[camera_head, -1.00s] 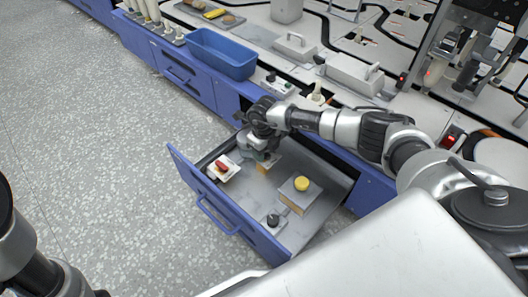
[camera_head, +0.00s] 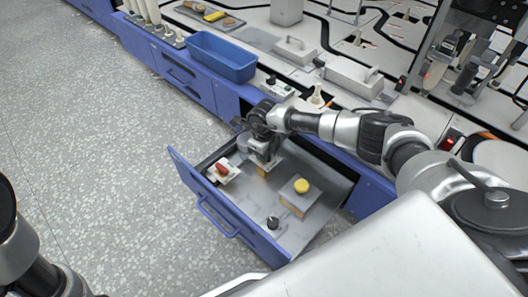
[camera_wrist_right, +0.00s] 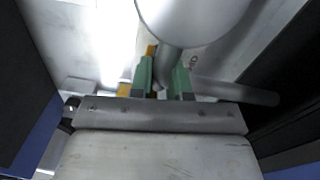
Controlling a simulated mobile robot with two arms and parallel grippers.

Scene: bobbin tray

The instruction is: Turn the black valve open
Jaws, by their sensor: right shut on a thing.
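A small black knob (camera_head: 273,222) on a pale base stands near the front corner of the open drawer (camera_head: 322,238). A yellow knob (camera_head: 301,185) sits on a block right of my right gripper, and a red handle (camera_head: 222,168) on a white base is to its left. My right gripper (camera_head: 262,165) reaches down into the drawer over a tan block. In the right wrist view, its green fingertips (camera_wrist_right: 161,82) are shut on a grey stem (camera_wrist_right: 168,66) below a round grey part. I cannot tell whether this belongs to a valve. My left gripper is out of view.
The blue drawer front with its handle (camera_head: 215,217) stands out over the speckled floor. A blue bin (camera_head: 222,58) and grey lidded boxes (camera_head: 354,75) are on the bench behind. The drawer floor between the knobs is partly clear.

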